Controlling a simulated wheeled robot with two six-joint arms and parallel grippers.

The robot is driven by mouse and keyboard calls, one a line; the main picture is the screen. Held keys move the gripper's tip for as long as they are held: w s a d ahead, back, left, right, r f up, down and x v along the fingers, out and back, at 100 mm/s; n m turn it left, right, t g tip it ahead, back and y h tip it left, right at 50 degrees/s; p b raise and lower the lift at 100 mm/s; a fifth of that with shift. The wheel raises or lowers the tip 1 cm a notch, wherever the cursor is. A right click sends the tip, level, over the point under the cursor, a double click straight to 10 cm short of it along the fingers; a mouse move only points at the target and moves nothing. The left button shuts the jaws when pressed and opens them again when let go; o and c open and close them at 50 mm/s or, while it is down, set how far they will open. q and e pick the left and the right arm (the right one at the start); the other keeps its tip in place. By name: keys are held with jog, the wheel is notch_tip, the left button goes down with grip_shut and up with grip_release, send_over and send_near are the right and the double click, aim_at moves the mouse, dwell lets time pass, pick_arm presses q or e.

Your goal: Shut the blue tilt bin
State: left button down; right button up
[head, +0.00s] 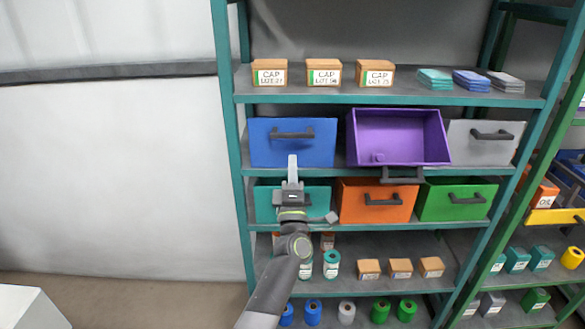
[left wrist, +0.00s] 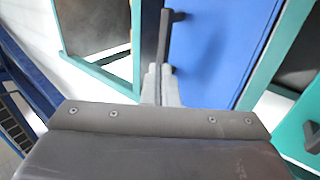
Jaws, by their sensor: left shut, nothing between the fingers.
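The blue tilt bin (head: 315,148) is at the left of the shelf row below the cap boxes. Its front looks upright and flush with the row, with a dark handle (head: 292,134) across its upper part. My left gripper (head: 292,160) is shut and empty, its fingertips in front of the bin's lower front, below the handle. In the left wrist view the shut fingertips (left wrist: 160,72) show against the blue front (left wrist: 220,50), beside the handle's end (left wrist: 166,40). I cannot tell whether they touch the bin. My right gripper is not in view.
A purple bin (head: 400,132) to the right is tilted open. A grey bin (head: 484,148) is beyond it. Teal (head: 262,207), orange (head: 376,208) and green (head: 456,206) bins sit below. The shelf's left teal post (head: 228,110) stands close to the blue bin.

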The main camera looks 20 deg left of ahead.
aim_at(292, 136)
pick_arm(q)
jog(key=shift+s+r+p+x, duration=0.1)
jog(key=shift+r+p+x, duration=0.05)
jog(key=shift+x, duration=0.8)
jog(key=shift+s+r+p+x, duration=0.1)
jog(key=shift+r+p+x, duration=0.1)
jog(key=shift+x, duration=0.75)
jog(key=shift+s+r+p+x, duration=0.1)
jog(key=shift+s+r+x, duration=0.05)
jog(key=shift+x, duration=0.8)
jog(key=shift+d+r, duration=0.1)
jog(key=shift+r, duration=0.2)
